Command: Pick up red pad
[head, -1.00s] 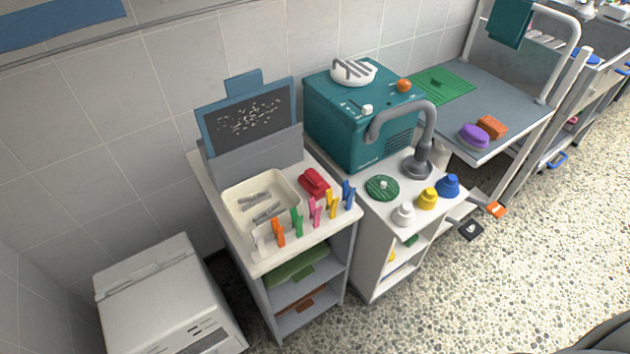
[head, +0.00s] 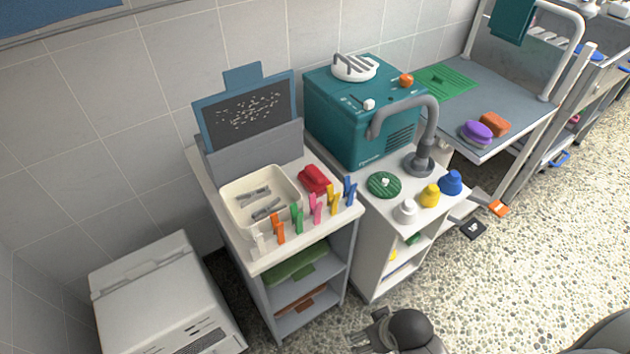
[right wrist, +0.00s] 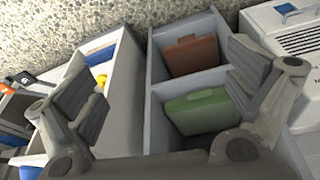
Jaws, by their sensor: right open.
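A reddish-brown flat pad (head: 302,301) lies in the lower shelf of the small grey-white cabinet; it also shows in the right wrist view (right wrist: 191,56). A bright red object (head: 314,179) sits on the cabinet top beside the cream tray. I cannot tell for sure which is the red pad. My right gripper (right wrist: 165,95) is open and empty, its fingers spread in front of the cabinet's shelves and apart from both pads. In the head view part of my right arm shows at the bottom edge. My left gripper is not in view.
A green pad (head: 295,264) lies in the shelf above the reddish-brown one. Upright coloured clips (head: 297,218) line the cabinet's front edge. A white machine (head: 165,300) stands to the left. A white cabinet with a teal box (head: 350,115) stands to the right. Speckled floor is open in front.

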